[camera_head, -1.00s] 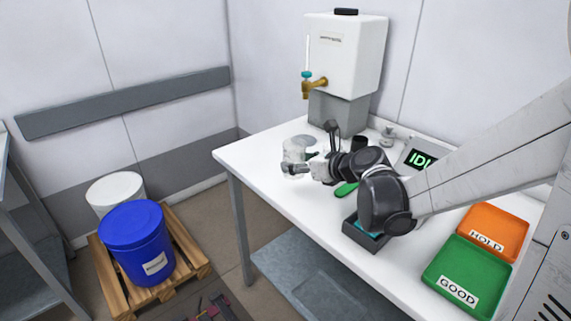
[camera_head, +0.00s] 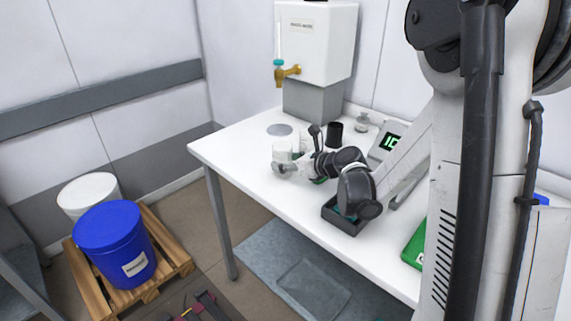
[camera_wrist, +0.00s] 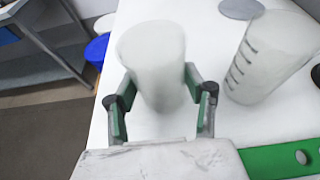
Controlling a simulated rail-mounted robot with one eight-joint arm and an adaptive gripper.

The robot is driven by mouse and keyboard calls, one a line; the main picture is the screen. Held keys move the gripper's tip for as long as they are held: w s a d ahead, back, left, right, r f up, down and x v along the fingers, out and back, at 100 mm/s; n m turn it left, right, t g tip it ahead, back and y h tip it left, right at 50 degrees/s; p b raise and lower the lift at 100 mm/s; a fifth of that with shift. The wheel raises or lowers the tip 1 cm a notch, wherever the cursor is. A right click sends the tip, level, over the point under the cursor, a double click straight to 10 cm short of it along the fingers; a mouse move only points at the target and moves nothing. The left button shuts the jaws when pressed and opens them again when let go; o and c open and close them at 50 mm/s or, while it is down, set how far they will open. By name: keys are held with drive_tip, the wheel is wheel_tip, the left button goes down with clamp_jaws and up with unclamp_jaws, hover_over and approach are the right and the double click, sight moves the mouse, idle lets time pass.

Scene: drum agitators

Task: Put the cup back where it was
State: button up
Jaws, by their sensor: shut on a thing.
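A whitish, translucent cup (camera_wrist: 155,60) stands between the two fingers of my gripper (camera_wrist: 160,82) in the wrist view. The fingers are shut on its sides. The cup (camera_head: 282,150) and my gripper (camera_head: 287,168) also show in the head view, at the left part of the white table. Whether the cup touches the tabletop is hard to tell. A clear graduated beaker (camera_wrist: 262,62) is just right of the cup in the wrist view, apart from it. A flat grey disc (camera_head: 279,130) lies behind the cup and shows at the top of the wrist view (camera_wrist: 240,8).
A white tank (camera_head: 315,45) with a brass tap (camera_head: 288,73) stands on a grey block (camera_head: 317,100) at the back. A black cup (camera_head: 335,133), a display (camera_head: 388,142) and a dark open box (camera_head: 343,220) are nearby. A green tool (camera_wrist: 280,159) lies close by my gripper.

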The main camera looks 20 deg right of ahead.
drive_tip(key=shift+f, duration=0.35)
drive_tip(key=o, duration=1.4)
drive_tip(key=shift+r, duration=0.1)
drive_tip(key=shift+r, duration=0.1)
